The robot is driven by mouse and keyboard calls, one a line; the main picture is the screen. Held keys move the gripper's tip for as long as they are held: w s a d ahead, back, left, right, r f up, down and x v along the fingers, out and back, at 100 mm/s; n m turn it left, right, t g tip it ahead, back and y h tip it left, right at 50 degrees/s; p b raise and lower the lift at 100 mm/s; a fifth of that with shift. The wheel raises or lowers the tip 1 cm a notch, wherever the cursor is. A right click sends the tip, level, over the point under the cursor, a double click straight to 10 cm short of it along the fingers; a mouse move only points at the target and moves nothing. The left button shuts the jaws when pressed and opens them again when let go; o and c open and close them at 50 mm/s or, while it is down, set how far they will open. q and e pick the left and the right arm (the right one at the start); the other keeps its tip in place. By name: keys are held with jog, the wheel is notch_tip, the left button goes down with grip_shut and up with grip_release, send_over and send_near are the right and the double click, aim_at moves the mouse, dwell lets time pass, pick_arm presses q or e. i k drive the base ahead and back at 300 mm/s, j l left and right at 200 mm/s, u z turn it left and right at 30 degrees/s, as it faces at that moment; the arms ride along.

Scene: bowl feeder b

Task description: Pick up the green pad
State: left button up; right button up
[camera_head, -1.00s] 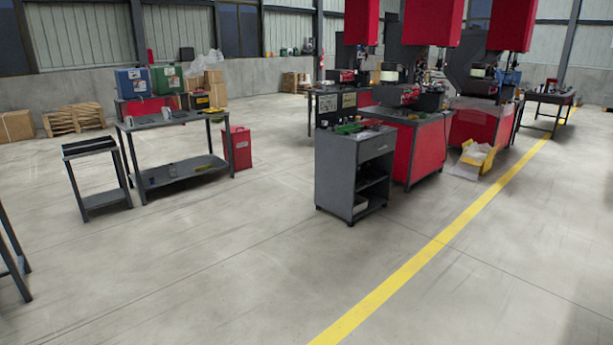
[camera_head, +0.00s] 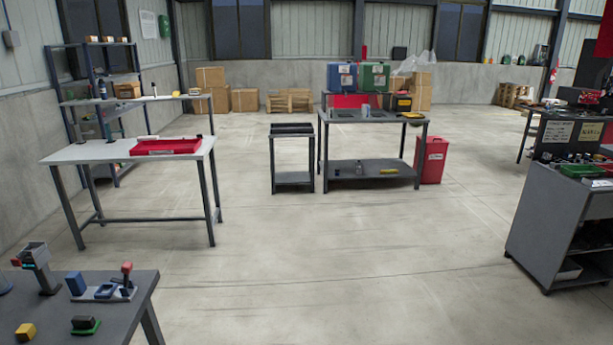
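On the dark table (camera_head: 127,310) at the lower left, a small flat green pad (camera_head: 92,328) shows with a dark block (camera_head: 82,322) on top of it. The block hides much of the pad. A yellow block (camera_head: 26,331) lies to its left, and a tray-like base with blue and red-topped parts (camera_head: 105,291) is behind it. Neither of my grippers is in view.
A light workbench (camera_head: 90,152) with a red tray (camera_head: 166,146) stands at the left. A grey cart (camera_head: 545,215) with a green tray is at the right. A small dark stand (camera_head: 291,130) is farther back. The middle floor is clear.

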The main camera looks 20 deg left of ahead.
aim_at(86, 324)
jog(key=i+u, duration=0.2)
jog(key=u, duration=0.25)
jog(key=i+l+u, duration=0.1)
jog(key=u, duration=0.35)
jog(key=i+l+u, duration=0.15)
jog(key=u, duration=0.3)
jog(key=i+l+u, duration=0.15)
jog(key=u, duration=0.25)
jog(key=i+l+u, duration=0.2)
jog(key=u, duration=0.25)
jog(key=i+l+u, duration=0.2)
jog(key=u, duration=0.2)
jog(key=i+l+u, duration=0.1)
jog(key=l+u, duration=0.7)
jog(key=i+j, duration=0.05)
